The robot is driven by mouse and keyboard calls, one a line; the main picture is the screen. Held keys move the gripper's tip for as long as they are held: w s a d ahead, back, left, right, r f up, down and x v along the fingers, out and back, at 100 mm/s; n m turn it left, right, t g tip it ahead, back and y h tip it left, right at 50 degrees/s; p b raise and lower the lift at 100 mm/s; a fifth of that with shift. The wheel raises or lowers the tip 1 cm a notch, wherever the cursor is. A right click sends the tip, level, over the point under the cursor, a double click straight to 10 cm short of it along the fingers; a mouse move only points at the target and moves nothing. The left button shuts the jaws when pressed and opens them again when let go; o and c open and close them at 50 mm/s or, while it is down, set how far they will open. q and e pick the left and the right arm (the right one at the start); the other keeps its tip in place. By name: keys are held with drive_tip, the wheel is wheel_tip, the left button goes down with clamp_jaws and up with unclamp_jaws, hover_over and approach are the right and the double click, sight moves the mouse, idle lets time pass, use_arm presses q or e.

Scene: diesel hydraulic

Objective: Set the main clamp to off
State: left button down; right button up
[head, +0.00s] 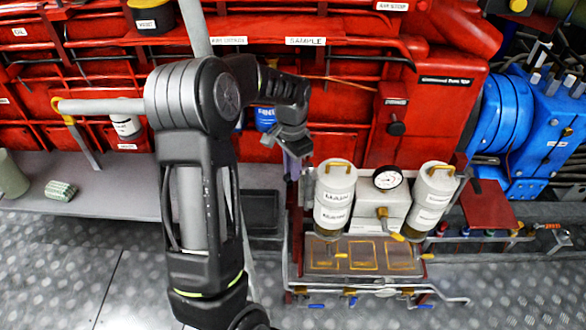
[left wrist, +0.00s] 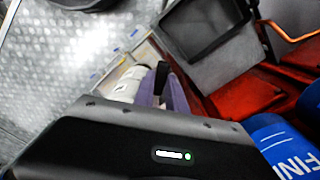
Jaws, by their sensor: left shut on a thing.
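My left arm reaches across the head view, and its gripper (head: 296,168) hangs just left of the left white filter canister (head: 335,198), in front of the red engine. In the left wrist view the purple fingers (left wrist: 165,92) are closed around a narrow dark piece (left wrist: 161,78). I cannot tell whether this piece is the main clamp, because the fingers and wrist housing cover much of it. No clamp label is readable. My right gripper is in neither view.
A pressure gauge (head: 387,178) and a second white canister (head: 430,200) stand to the right of the gripper. Pipes and blue-handled valves (head: 352,300) are below. A blue filter (left wrist: 285,145) is close to the wrist. An open dark tray (left wrist: 205,30) lies beyond.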

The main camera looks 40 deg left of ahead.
use_arm(q)
drive_tip(key=c, duration=1.4)
unclamp_jaws()
drive_tip(key=shift+o, duration=0.2)
drive_tip(key=shift+d, duration=0.1)
